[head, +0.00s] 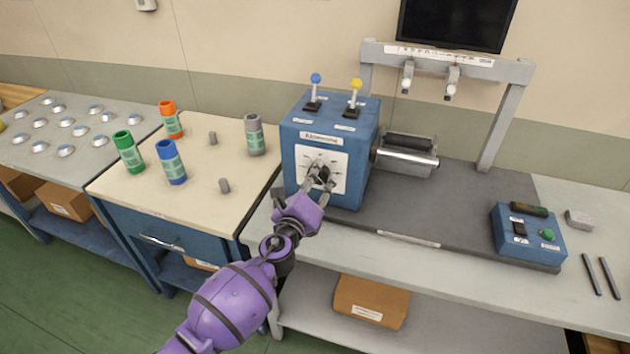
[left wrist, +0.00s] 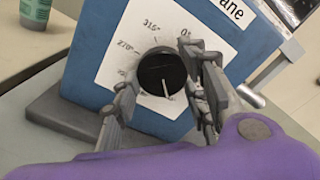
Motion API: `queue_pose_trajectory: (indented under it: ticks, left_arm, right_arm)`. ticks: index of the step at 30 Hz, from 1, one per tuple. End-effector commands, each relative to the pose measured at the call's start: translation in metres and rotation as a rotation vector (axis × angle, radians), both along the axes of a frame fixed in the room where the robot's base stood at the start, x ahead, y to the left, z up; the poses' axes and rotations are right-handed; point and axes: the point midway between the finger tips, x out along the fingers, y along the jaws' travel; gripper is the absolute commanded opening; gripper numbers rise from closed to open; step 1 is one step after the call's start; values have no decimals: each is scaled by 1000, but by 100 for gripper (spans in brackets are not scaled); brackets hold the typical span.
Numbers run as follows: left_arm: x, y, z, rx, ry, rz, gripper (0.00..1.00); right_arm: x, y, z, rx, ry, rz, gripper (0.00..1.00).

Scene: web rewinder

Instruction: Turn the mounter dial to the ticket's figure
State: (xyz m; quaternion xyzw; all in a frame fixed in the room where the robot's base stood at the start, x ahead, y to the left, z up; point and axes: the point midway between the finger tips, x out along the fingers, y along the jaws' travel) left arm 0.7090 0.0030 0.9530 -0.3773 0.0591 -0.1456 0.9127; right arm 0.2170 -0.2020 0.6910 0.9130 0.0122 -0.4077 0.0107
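The mounter dial is a round black knob (left wrist: 162,72) with a white pointer line, on a white scale plate (head: 335,158) on the front of a blue box (head: 355,118). In the left wrist view the pointer line points down the picture, and 315, 270 and a 0 are readable around the knob. My left gripper (head: 320,178) is at the dial, one finger on each side of the knob, close to its rim. Whether the fingers press on it cannot be told. The right finger hides part of the scale. My right gripper is not in view. No ticket figure is readable.
Blue and yellow levers (head: 355,93) stand on the box, and a metal roller (head: 408,155) sticks out to its right. A blue control box (head: 528,232) is at the right. Several coloured canisters (head: 171,162) stand on the left table (head: 130,195). The grey mat between is clear.

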Motion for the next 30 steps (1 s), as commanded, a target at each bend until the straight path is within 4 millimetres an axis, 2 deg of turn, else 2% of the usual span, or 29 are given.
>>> queue_pose_trajectory:
  ticks: [1, 3, 4, 17, 22, 30]
  left_arm:
    - [-2, 3, -10, 4, 14, 5, 46]
    - [-2, 3, -10, 3, 14, 4, 55]
    - [-2, 3, -10, 3, 14, 4, 56]
    - [-3, 2, -3, 1, 5, 2, 56]
    - [-24, 10, -4, 1, 5, 2, 56]
    - [-80, 28, -5, 1, 8, 2, 56]
  right_arm:
    - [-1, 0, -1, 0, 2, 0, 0]
    - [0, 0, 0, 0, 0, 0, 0]
    - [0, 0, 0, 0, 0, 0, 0]
    - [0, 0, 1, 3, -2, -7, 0]
    - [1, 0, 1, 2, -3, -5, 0]
    - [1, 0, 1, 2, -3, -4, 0]
